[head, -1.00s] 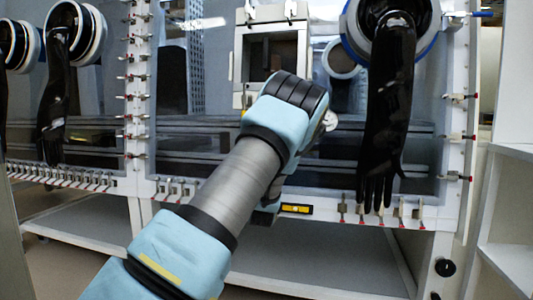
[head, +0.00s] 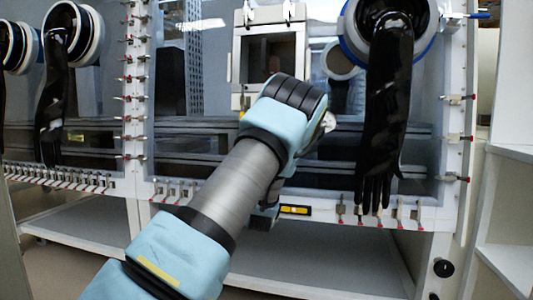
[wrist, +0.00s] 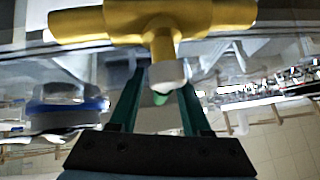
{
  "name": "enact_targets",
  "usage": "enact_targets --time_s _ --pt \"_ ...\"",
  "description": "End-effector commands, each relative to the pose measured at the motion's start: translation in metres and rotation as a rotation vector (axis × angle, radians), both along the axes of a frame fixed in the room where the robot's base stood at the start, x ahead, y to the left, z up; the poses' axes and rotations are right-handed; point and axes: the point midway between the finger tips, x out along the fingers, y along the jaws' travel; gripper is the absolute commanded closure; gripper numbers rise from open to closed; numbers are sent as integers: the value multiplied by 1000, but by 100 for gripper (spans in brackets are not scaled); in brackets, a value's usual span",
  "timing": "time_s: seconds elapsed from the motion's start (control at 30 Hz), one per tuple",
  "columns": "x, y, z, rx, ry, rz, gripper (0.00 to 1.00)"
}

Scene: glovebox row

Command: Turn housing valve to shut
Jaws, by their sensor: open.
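A brass-coloured T-shaped valve (wrist: 163,22) spans the top of the wrist view. Its stem points down the picture to a pale grey end (wrist: 167,74). My gripper (wrist: 161,92) is open, with one teal finger on either side of that end and a small green part showing between them. I cannot tell whether either finger touches it.
Black gloves hang from round ports, the nearest glove (head: 385,110) just right of my wrist. A framed hatch (head: 270,55) stands behind my arm. White shelving (head: 507,215) bounds the right.

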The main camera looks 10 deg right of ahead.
Motion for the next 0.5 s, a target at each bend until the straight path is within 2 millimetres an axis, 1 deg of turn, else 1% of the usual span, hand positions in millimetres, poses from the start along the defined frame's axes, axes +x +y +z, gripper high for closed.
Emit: enact_targets --time_s 0.3,0.5 --pt "-45 15 -39 2 5 -1 52" --pt "-66 22 -57 2 3 0 52"
